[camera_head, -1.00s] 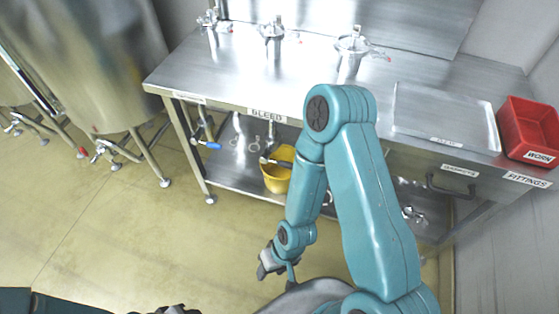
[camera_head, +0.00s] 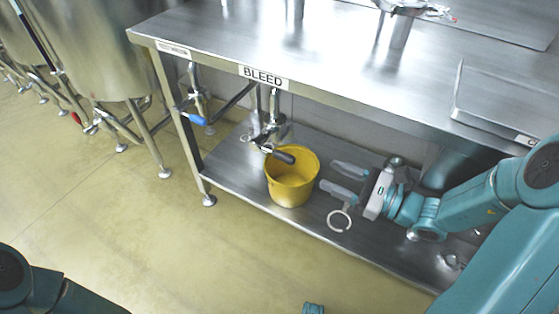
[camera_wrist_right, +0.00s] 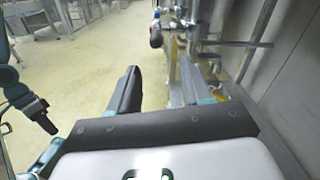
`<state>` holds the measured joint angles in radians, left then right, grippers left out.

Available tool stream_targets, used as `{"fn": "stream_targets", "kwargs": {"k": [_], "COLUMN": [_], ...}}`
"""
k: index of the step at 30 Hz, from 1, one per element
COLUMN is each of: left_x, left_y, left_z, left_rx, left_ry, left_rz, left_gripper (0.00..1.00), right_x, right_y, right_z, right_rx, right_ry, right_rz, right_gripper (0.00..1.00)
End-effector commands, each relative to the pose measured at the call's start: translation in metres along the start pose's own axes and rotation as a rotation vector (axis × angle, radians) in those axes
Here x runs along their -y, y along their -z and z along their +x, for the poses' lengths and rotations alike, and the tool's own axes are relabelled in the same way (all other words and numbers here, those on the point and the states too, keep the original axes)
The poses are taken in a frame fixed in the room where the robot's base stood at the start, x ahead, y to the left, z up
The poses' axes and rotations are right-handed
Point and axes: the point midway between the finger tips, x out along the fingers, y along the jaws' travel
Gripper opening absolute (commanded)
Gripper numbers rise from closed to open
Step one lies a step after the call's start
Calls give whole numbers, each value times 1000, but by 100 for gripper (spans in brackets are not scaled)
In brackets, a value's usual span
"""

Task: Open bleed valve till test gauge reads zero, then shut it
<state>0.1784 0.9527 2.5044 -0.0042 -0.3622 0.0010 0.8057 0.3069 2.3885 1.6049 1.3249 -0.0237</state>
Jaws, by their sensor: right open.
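The BLEED label (camera_head: 264,77) is on the bench's front edge. Below it hangs a metal valve (camera_head: 266,133) with a dark-gripped lever (camera_head: 283,156) over a yellow bucket (camera_head: 292,182). My right gripper (camera_head: 333,178) is open and empty, right of the bucket and apart from the lever, its fingers pointing left towards it. In the right wrist view its two dark fingers (camera_wrist_right: 160,85) are spread, with blurred pipework beyond the right finger. My left arm shows only at the lower left; its gripper is out of view. I cannot make out a test gauge or its reading.
A blue-handled lever (camera_head: 193,118) is on pipework left of the bleed valve. The steel bench (camera_head: 225,40) is overhead and its lower shelf (camera_head: 240,180) is below. A pale ring (camera_head: 340,219) shows beneath my right gripper. Steel tanks (camera_head: 85,55) stand left; the floor between is clear.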

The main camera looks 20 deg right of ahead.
Motion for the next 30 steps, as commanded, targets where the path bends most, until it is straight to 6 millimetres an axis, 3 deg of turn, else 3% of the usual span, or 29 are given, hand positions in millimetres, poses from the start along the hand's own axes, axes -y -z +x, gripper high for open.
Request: {"fn": "stream_targets", "kwargs": {"k": [9, 15, 21, 30], "left_x": [8, 11, 13, 13], "left_y": [4, 6, 8, 8], "left_z": [14, 20, 23, 23], "left_rx": [-9, -15, -18, -19], "left_ry": [1, 2, 2, 2], "left_rz": [-10, -16, -19, -19], "left_gripper": [35, 35, 35, 35], "right_x": [-10, -9, -6, -4], "right_y": [1, 1, 1, 0], "right_z": [79, 120, 142, 145], "right_rx": [2, 0, -1, -3], "right_ry": [-14, -13, -9, -7], "right_rz": [0, 1, 1, 3], "right_gripper": [48, 48, 48, 48]}}
